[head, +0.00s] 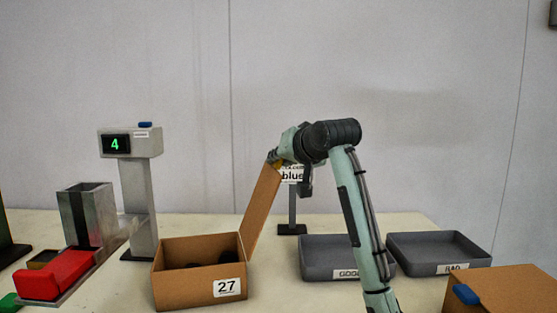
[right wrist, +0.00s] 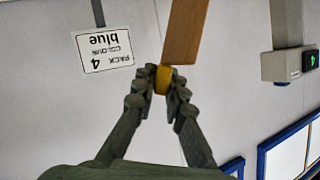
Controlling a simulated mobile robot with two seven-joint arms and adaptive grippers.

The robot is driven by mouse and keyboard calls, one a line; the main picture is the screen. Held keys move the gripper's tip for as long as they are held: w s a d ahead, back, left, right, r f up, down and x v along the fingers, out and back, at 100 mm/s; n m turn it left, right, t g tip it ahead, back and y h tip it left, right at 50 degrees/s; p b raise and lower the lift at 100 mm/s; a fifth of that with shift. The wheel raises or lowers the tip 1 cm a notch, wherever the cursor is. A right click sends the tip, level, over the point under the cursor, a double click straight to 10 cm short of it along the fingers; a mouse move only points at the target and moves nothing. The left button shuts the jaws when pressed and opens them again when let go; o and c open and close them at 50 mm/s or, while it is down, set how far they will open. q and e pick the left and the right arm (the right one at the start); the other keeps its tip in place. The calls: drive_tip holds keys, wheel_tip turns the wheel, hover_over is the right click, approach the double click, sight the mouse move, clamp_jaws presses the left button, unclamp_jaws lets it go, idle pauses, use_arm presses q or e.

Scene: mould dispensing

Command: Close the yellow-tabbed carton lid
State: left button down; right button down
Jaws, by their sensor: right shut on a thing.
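The brown carton (head: 185,287) labelled 27 stands on the table in the head view, with dark round pieces inside. Its lid (head: 261,207) is open, standing steeply at the carton's right side and leaning right. My left gripper is not in view.
Grey trays marked GOOD (head: 318,262) and BAD (head: 437,252) stand right of the carton. A sign (head: 292,175) reading blue stands behind. A display post (head: 137,190) showing 4 and a red block (head: 55,276) are left. Another carton (head: 515,288) with a blue tab is front right.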

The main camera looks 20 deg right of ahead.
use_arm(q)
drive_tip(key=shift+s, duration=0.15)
use_arm(e)
drive_tip(key=shift+a+r, duration=0.25)
drive_tip(key=shift+a, duration=0.2)
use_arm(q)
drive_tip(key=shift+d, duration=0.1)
use_arm(e)
drive_tip(key=a+r+n+h, duration=0.1)
drive_tip(key=a+n+h, duration=0.2)
drive_tip(key=a, duration=0.9)
drive_tip(key=shift+w+a+n, duration=0.2)
drive_tip(key=shift+a+n, duration=0.15)
drive_tip(key=shift+n, duration=0.55)
